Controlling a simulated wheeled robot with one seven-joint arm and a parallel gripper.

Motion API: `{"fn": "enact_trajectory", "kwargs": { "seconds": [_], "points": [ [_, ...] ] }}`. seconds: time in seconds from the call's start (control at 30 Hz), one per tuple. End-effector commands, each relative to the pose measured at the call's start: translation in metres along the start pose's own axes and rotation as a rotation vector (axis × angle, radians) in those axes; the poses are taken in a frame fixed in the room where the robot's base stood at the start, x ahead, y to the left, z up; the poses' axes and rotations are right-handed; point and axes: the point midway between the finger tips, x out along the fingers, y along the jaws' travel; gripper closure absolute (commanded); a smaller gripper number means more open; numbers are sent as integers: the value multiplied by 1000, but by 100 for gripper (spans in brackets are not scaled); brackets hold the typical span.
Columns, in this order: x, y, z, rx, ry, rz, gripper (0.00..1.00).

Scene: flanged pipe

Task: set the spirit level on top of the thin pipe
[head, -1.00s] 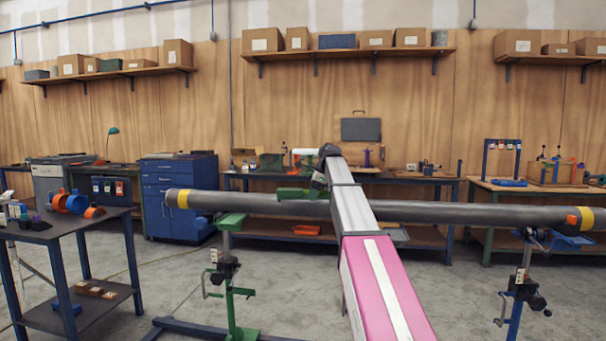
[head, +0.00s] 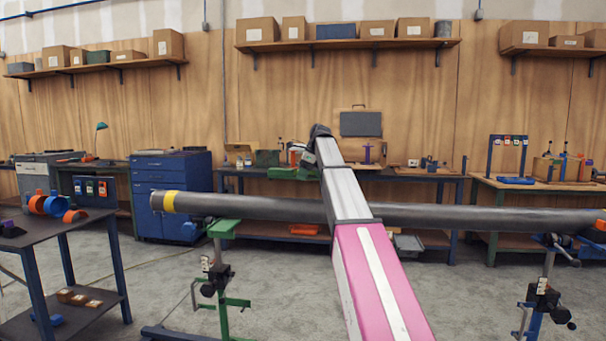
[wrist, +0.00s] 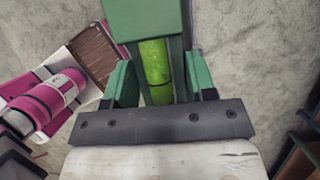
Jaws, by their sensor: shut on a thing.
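The spirit level is green with a bright lime vial (wrist: 157,70) in the wrist view. My gripper (wrist: 161,82) is shut on it, with a finger on each side. In the head view the green level (head: 285,173) shows left of my arm, whose end hides most of my gripper. There it appears above the pipe's top edge, apart from it in the picture; I cannot tell the depth between them. The thin pipe (head: 260,208) is a long dark grey tube with a yellow band, lying level across the view. My arm hides its middle.
A green stand (head: 224,270) is under the pipe's left part and a blue stand (head: 545,285) under its right part. A dark table (head: 50,235) with orange and blue clamps stands at left. A workbench (head: 440,177) is behind the pipe.

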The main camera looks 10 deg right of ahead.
Motion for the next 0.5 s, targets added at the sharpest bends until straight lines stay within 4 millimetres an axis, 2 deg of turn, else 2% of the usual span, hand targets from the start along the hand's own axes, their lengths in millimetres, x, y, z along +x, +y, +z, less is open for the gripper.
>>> {"fn": "enact_trajectory", "kwargs": {
  "seconds": [0.5],
  "points": [
    [30, 0, -13, 0, 0, 0, 88]
  ]
}}
